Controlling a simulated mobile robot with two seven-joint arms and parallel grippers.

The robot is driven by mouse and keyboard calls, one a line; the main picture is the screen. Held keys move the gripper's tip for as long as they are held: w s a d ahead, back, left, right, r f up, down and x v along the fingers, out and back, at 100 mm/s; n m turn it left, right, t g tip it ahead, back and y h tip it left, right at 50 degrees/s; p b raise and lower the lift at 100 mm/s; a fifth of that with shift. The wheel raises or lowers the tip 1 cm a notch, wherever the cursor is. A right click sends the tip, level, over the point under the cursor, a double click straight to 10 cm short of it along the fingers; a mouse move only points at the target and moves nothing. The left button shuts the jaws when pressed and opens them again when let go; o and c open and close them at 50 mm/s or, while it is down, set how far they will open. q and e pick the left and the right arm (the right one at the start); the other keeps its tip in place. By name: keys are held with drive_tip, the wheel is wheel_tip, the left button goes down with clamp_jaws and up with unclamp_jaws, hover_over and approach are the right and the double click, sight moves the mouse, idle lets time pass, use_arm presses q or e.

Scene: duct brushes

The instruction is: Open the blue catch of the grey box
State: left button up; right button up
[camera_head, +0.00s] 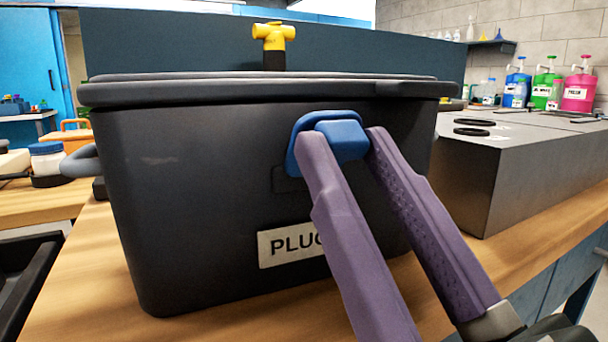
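The grey box (190,190) stands on the wooden bench with its lid (250,90) down. A label reading "PLUG", its end hidden by my finger, is on its front. The blue catch (341,136) is on the front just below the lid rim. My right gripper (346,150) reaches up from the lower right, its two purple fingers on either side of the catch's raised blue part. The fingertips look very close to it or touching; I cannot tell if they grip it. My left gripper is not in view.
A yellow-topped fitting (273,42) shows behind the box. A grey metal block (520,170) with black rings stands to the right. Colourful bottles (548,85) stand further back. A dark tray (30,270) is at lower left, and a white jar (47,160) is left of the box.

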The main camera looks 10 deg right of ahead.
drive_tip(key=o, duration=0.5)
drive_tip(key=shift+c, duration=0.2)
drive_tip(key=b+v, duration=0.1)
drive_tip(key=v, duration=0.9)
